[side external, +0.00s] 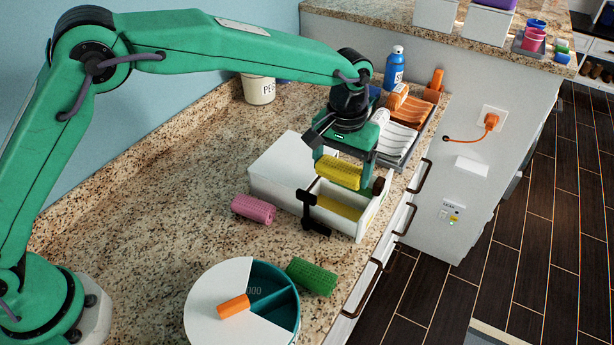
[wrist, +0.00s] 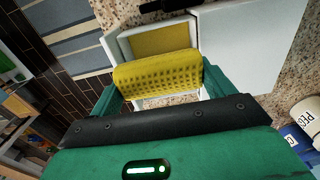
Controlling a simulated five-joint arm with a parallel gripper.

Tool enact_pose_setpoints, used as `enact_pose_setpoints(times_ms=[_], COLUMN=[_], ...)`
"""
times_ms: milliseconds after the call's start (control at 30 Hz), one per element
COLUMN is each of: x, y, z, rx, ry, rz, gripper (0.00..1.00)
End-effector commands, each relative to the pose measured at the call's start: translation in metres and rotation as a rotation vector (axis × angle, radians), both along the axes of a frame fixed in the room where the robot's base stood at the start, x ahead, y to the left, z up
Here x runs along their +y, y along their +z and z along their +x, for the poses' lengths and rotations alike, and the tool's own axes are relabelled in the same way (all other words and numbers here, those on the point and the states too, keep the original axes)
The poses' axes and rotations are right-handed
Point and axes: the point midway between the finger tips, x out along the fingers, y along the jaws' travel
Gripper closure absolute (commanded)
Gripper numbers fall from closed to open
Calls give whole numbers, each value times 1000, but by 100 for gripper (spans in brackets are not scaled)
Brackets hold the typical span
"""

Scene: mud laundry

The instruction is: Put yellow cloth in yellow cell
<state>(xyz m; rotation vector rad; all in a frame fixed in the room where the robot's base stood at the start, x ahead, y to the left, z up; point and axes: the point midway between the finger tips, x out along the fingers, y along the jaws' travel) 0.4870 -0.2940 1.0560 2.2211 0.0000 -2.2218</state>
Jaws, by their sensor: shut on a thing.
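The yellow cloth (side external: 338,171) is a rolled, waffle-textured bundle. My gripper (side external: 343,166) is shut on it, one finger at each end, and holds it above the open cell of a white box. The cell's yellow floor (side external: 340,201) shows below the cloth, with a gap between. In the wrist view, the cloth (wrist: 157,74) lies level across my gripper (wrist: 160,88), and the yellow cell (wrist: 155,38) shows just beyond it. The cloth hides part of the cell there.
The box's white covered part (side external: 290,160) adjoins the cell, and a black clamp (side external: 313,214) stands at its near corner. A towel rack (side external: 418,140) stands behind.

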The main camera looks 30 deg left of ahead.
Motion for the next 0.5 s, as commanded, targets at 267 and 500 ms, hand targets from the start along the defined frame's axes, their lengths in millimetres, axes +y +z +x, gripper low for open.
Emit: enact_pose_setpoints(times_ms=[267,500], x=[0,0], y=[-20,-37], z=[0,0], rx=[1,2], ry=[0,0], rz=[1,1], gripper=[41,41])
